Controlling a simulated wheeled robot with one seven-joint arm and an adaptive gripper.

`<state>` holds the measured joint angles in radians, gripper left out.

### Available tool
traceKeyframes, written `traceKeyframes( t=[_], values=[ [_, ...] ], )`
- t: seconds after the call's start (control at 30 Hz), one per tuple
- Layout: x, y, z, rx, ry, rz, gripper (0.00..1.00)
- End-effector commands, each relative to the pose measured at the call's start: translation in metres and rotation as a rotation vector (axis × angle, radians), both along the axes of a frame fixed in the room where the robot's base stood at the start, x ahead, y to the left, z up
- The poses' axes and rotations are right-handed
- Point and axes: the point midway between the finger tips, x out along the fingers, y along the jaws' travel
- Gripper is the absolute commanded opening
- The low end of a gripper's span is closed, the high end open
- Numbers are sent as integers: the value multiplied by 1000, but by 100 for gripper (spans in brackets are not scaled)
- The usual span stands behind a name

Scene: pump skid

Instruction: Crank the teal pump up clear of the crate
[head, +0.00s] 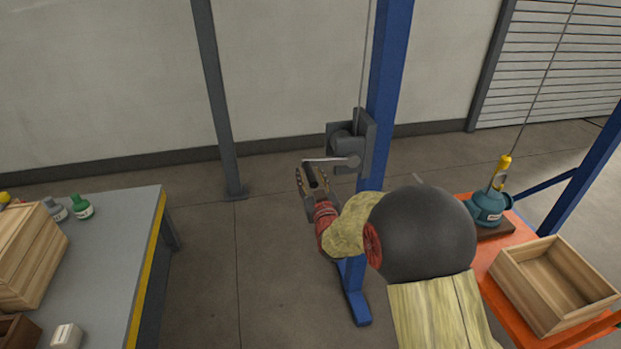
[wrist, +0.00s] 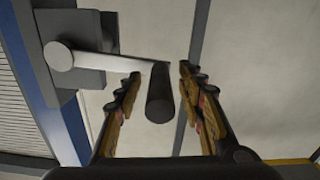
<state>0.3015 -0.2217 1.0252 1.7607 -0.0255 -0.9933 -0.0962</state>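The teal pump (head: 488,208) is at the right in the head view, upright on a dark brown base on the orange surface, behind the open wooden crate (head: 547,303). A yellow hook (head: 501,172) on a thin cable is at its top. The grey winch (head: 365,140) is on the blue post, its crank arm (head: 325,160) pointing left. In the wrist view, the crank's black grip (wrist: 160,97) is between the fingers of my gripper (wrist: 160,78), with gaps on both sides. My gripper is open, and it also shows at the crank in the head view (head: 312,178).
A grey workbench (head: 115,240) with a yellow edge is at the left, holding wooden boxes (head: 30,255) and small bottles (head: 82,207). The blue post (head: 390,70) stands close to my arm. A grey post (head: 213,90) stands behind. The floor between bench and winch is clear.

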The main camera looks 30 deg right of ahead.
Motion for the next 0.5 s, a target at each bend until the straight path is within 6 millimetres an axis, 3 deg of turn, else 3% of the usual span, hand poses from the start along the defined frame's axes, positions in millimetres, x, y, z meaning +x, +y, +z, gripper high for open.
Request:
traceKeyframes(
  t=[0.27,0.5],
  values=[
    [2,0,0,0,0,0,39],
    [2,0,0,0,0,0,26]
  ],
)
